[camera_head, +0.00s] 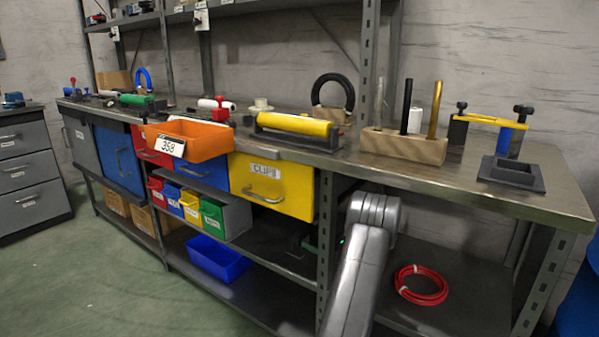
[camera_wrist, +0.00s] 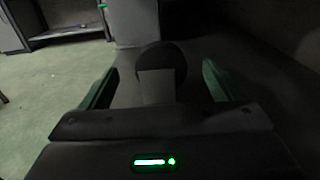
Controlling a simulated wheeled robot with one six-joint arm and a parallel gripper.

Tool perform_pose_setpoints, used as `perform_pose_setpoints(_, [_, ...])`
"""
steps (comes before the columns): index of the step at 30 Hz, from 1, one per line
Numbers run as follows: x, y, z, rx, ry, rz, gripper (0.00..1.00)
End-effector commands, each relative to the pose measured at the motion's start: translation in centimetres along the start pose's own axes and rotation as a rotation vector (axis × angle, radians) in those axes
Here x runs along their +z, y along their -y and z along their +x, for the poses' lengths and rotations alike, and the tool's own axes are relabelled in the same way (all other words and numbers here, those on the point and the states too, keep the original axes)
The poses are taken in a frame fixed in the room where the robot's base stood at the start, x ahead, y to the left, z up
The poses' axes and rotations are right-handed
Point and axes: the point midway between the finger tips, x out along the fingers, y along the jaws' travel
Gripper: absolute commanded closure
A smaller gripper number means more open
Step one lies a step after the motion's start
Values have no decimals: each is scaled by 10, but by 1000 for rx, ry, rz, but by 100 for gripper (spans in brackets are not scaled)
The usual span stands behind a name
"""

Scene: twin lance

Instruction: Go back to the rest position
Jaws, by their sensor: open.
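My gripper (camera_wrist: 158,78) shows in the wrist view with its two dark green fingers spread wide apart. A dark rounded shape with a grey block in front of it shows between the fingers, and I cannot tell what it is. Nothing is clearly held. In the head view my grey arm rises from the bottom edge and bends in front of the bench's lower opening. The gripper end is mostly hidden in shadow there.
The grey workbench (camera_head: 470,188) carries a wooden block with rods (camera_head: 403,146), a yellow cylinder (camera_head: 295,124) and other parts. An orange bin (camera_head: 187,139) juts out at its front. A red cable coil (camera_head: 421,284) and a blue tray (camera_head: 217,259) lie below. Green floor is clear at left.

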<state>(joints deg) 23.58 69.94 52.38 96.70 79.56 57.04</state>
Motion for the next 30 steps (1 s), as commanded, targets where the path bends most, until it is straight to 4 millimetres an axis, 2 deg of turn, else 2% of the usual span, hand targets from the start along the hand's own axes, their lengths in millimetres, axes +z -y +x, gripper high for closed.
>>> perform_pose_setpoints(1, [-3, -1, 12, 3, 0, -2, 15])
perform_pose_setpoints(10, [-3, -1, 70, 3, 1, -2, 15])
perform_pose_setpoints(11, [0, 0, 70, 0, 1, -2, 15])
perform_pose_setpoints(12, [14, 0, 68, -1, 1, -3, 15])
perform_pose_setpoints(18, [30, 0, 68, -1, 0, 1, 15])
perform_pose_setpoints(30, [33, 0, 68, -1, 0, 1, 15])
